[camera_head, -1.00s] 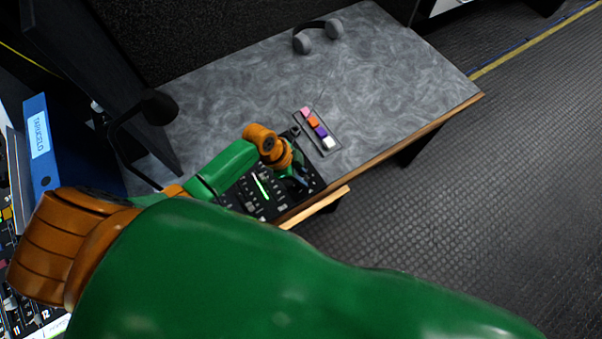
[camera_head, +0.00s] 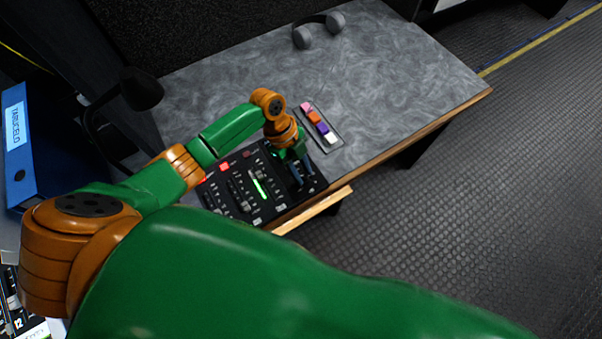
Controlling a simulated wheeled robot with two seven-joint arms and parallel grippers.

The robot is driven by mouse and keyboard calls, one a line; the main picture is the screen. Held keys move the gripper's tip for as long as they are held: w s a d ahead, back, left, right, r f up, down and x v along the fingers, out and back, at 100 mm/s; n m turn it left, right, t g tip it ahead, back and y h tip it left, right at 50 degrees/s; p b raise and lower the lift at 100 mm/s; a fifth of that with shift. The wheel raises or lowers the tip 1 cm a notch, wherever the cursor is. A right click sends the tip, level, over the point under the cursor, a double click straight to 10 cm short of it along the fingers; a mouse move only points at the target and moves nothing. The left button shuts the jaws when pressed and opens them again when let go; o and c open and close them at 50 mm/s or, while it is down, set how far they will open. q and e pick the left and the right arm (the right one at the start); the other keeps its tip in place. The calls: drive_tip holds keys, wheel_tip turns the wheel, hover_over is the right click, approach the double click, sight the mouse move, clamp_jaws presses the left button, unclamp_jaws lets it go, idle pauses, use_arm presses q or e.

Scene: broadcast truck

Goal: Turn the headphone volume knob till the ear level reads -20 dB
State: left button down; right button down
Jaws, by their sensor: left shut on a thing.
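A black control panel (camera_head: 237,197) with sliders, a lit red button and a green level bar (camera_head: 259,188) sits at the front left of the grey desk. My left arm reaches in from the left, and my left gripper (camera_head: 301,180) points down at the panel's right part. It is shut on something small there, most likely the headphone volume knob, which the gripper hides. The level reading is too small to make out. My right gripper is not in view.
A tray (camera_head: 337,145) with pink, orange, purple and white blocks lies just beyond the panel. Headphones (camera_head: 303,37) rest at the desk's back. A blue binder (camera_head: 25,150) and a black lamp-like object (camera_head: 141,89) stand at left. The desk's right half is clear.

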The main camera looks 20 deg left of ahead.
use_arm(q)
drive_tip(key=shift+f+m+g+y+b, duration=0.15)
drive_tip(key=shift+m+g+b, duration=0.2)
drive_tip(key=shift+m+b, duration=0.45)
drive_tip(key=shift+r+m+g+y+b, duration=0.15)
drive_tip(key=shift+m+g+b, duration=0.3)
drive_tip(key=shift+m, duration=0.55)
drive_tip(key=shift+f, duration=0.1)
drive_tip(key=c, duration=0.6)
unclamp_jaws()
drive_tip(key=shift+d, duration=0.1)
drive_tip(key=v, duration=0.7)
drive_tip(key=shift+b, duration=0.4)
